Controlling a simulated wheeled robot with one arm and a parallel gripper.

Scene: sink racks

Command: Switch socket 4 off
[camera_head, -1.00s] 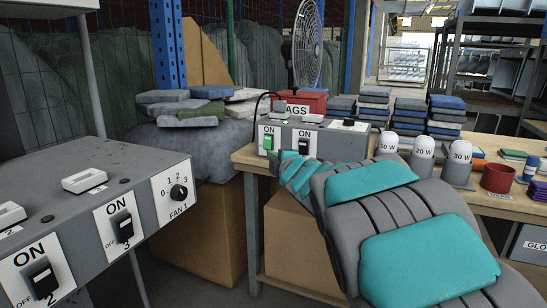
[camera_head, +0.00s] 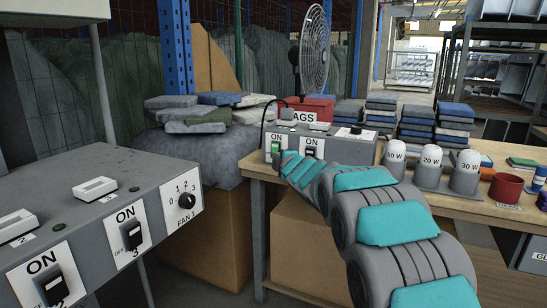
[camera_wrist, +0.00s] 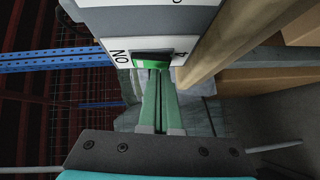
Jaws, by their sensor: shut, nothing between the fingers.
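Switch 4 (camera_wrist: 152,57) is in the wrist view, on a white plate marked ON and 4. It shows a dark part and a bright green part. My gripper (camera_wrist: 154,76) is shut and empty, its green fingers pointing at the switch's green end. They look very close, but I cannot tell whether they touch. In the head view the switch (camera_head: 275,152) is the left one on the grey socket box (camera_head: 345,150) on the wooden table. My arm partly hides the area below it.
A second switch (camera_head: 311,152) is beside it on the same box. A nearer grey box (camera_head: 100,215) at left carries switches 2 and 3 and a FAN 1 dial (camera_head: 186,201).

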